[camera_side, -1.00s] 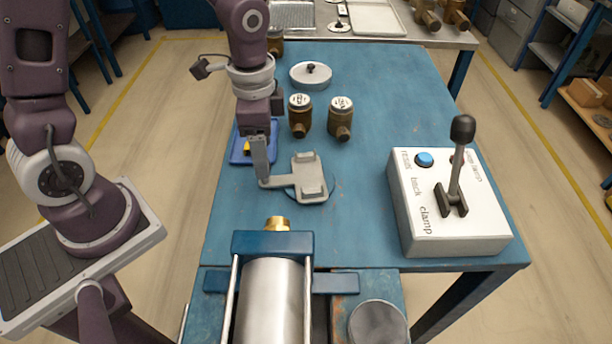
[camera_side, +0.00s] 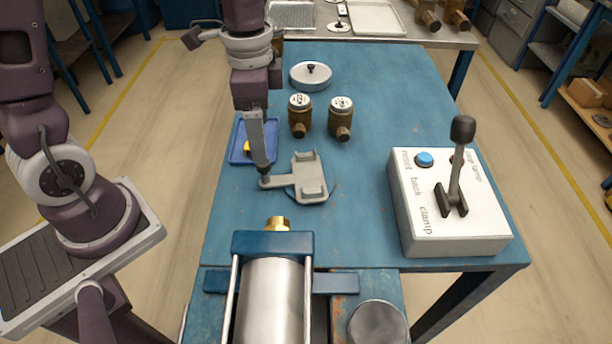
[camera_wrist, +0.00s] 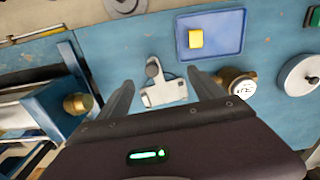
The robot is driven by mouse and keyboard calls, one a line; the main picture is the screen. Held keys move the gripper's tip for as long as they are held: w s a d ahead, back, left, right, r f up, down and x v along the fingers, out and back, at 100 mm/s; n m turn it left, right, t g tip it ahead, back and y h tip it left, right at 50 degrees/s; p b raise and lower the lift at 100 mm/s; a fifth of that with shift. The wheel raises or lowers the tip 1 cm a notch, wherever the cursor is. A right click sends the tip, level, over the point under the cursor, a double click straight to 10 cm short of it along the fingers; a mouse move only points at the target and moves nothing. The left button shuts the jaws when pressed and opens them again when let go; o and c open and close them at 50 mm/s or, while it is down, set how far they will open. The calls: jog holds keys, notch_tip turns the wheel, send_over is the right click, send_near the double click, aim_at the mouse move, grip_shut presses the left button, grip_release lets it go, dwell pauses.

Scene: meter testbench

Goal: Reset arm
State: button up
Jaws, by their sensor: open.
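My gripper (camera_side: 264,165) is open, with its fingers pointing down over the blue table, near the round end of a grey bracket-like fixture (camera_side: 311,178). In the side view one finger overlaps that end, so contact cannot be judged there. In the wrist view the fingers of my gripper (camera_wrist: 160,76) are spread apart with nothing between them, and the fixture (camera_wrist: 168,94) shows in the gap below. The white control box (camera_side: 460,235) stands at the right with a black-knobbed lever (camera_side: 457,165) upright and a blue button (camera_side: 424,159) marked reset.
Two brass meters (camera_side: 340,130) stand behind the fixture. A blue tray (camera_side: 236,156) with a yellow block (camera_wrist: 196,39) lies beside my gripper. A steel cylinder clamp (camera_side: 272,300) with a brass fitting (camera_side: 277,224) is at the front. The table's middle right is clear.

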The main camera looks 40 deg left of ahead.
jog(key=shift+r, duration=0.3)
